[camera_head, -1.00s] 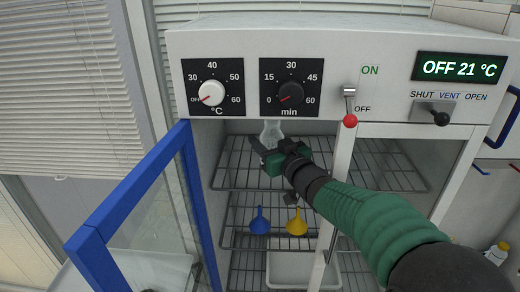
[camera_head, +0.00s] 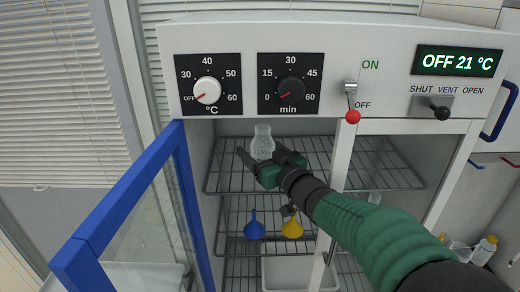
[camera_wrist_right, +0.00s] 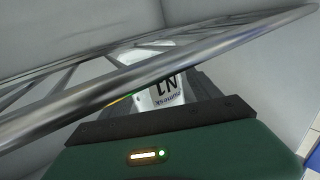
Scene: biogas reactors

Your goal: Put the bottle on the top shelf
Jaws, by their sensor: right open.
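The bottle (camera_head: 262,142), translucent white, stands upright on the top wire shelf (camera_head: 225,181) inside the open cabinet. Its label also shows in the right wrist view, where the bottle (camera_wrist_right: 160,92) is partly hidden behind the shelf's front rail (camera_wrist_right: 190,58). My right gripper (camera_head: 258,160) is open in front of the bottle, at about the height of the top shelf. Its fingers are apart, and the head view does not clearly show whether they touch the bottle. My left gripper is not in view.
The blue-framed glass door (camera_head: 95,225) stands open on the left. A blue funnel (camera_head: 254,228) and a yellow funnel (camera_head: 292,227) are on the shelf below. A white tray (camera_head: 285,275) sits lower down. A white post (camera_head: 342,160) divides the cabinet openings.

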